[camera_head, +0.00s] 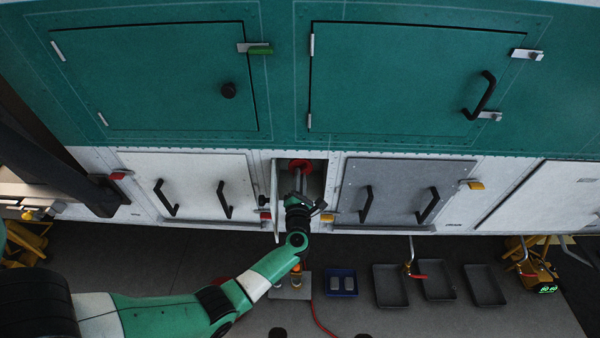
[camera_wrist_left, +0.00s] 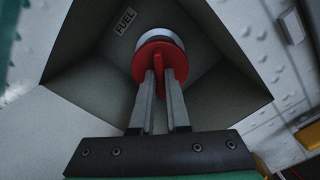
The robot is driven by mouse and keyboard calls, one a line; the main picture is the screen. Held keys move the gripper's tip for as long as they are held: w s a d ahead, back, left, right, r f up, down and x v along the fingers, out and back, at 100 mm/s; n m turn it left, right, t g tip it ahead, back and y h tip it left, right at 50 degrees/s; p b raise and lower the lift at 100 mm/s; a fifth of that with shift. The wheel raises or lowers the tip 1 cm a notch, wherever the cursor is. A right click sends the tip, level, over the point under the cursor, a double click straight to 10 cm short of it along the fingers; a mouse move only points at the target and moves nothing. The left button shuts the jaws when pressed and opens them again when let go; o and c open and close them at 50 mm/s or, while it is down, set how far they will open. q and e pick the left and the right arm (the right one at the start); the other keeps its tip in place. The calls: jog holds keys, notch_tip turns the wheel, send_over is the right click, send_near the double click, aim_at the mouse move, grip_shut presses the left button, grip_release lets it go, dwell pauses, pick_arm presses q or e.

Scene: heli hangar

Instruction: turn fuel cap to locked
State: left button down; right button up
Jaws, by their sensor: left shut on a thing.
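The red fuel cap (camera_head: 301,166) sits in a square recess in the white lower panel of the helicopter's side. In the left wrist view the cap (camera_wrist_left: 147,55) is a red disc with a raised grip bar, on a pale round neck. A "FUEL" label (camera_wrist_left: 125,20) is on the recess wall. My left gripper (camera_head: 300,185) reaches into the recess. Its two fingers (camera_wrist_left: 160,90) are shut on the cap's red bar, one on each side. The narrow fuel door (camera_head: 275,200) stands open at the left of the recess. My right gripper is not in view.
Grey and white hatches with black handles (camera_head: 365,204) flank the recess. Green doors are above. Below are a blue tray (camera_head: 341,271), several dark trays (camera_head: 391,270), a red cable (camera_head: 320,318) and a yellow device (camera_head: 540,270). The recess walls surround my fingers closely.

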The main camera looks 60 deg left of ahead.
pick_arm(q)
jog(key=m+p, duration=0.4)
jog(key=m, duration=0.5)
jog(key=shift+m, duration=0.4)
jog(key=c, duration=0.9)
grip_release()
